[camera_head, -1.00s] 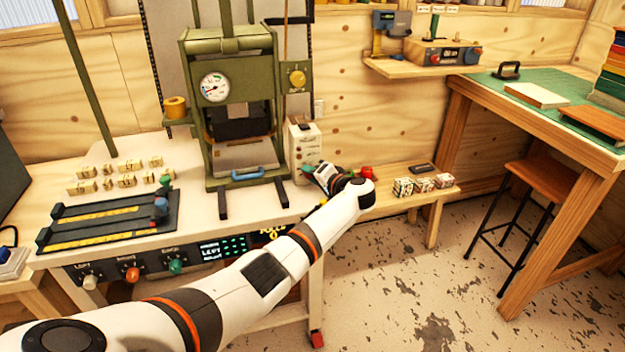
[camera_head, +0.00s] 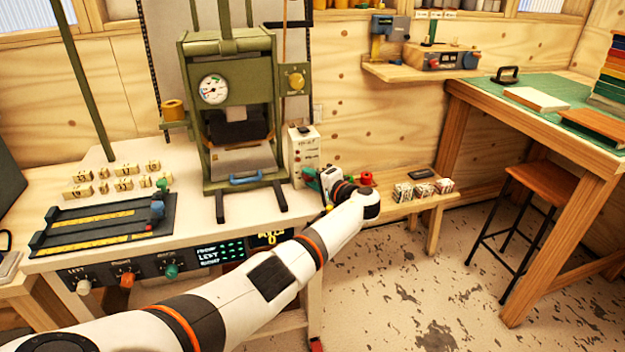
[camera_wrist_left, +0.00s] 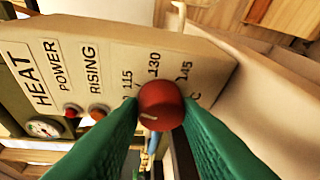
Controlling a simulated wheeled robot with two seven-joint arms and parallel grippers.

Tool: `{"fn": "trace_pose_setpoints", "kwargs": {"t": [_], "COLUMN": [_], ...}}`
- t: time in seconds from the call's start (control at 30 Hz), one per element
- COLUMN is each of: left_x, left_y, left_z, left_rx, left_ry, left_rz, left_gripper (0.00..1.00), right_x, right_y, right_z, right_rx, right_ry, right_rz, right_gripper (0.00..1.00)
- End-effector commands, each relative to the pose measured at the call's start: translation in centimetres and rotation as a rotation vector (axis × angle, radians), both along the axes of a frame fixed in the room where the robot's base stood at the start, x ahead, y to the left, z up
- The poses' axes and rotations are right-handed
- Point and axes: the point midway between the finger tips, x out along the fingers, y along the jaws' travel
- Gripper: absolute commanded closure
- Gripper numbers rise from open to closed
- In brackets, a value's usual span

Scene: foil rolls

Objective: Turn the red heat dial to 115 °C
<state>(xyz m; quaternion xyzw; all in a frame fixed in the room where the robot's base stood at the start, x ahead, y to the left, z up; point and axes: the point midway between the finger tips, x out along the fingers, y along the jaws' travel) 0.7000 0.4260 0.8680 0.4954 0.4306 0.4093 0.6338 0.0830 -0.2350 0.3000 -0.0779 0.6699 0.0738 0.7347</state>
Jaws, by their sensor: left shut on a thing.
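The red heat dial (camera_wrist_left: 161,105) is a round knob with a short white mark on the lower left of its face. It sits on a cream heat panel (camera_wrist_left: 210,75) printed 115, 130 and 145 above the knob. I cannot tell which number the mark reads. My left gripper (camera_wrist_left: 160,108) has its green fingers shut on the dial, one on each side. In the head view, my left gripper (camera_head: 314,180) is at the lower right of the cream heat box (camera_head: 304,150), and the dial is hidden there. My right gripper is not in view.
The green press (camera_head: 232,100) with its round gauge (camera_head: 214,89) stands left of the heat box. Small blocks (camera_head: 118,180) and a black slide rack (camera_head: 105,222) lie on the left bench. Patterned blocks (camera_head: 422,190) sit on a low shelf to the right.

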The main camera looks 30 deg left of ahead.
Motion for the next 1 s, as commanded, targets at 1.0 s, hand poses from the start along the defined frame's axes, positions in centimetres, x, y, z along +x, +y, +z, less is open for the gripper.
{"fn": "trace_pose_setpoints", "kwargs": {"t": [1.0], "left_x": [-2.7], "left_y": [-9.0], "left_z": [1.2], "left_rx": [-0.004], "left_ry": [-0.002], "left_rz": [-0.005], "left_gripper": [0.61], "right_x": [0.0], "right_y": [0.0], "right_z": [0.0], "right_rx": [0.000], "right_ry": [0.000], "right_rz": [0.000], "right_gripper": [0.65]}}
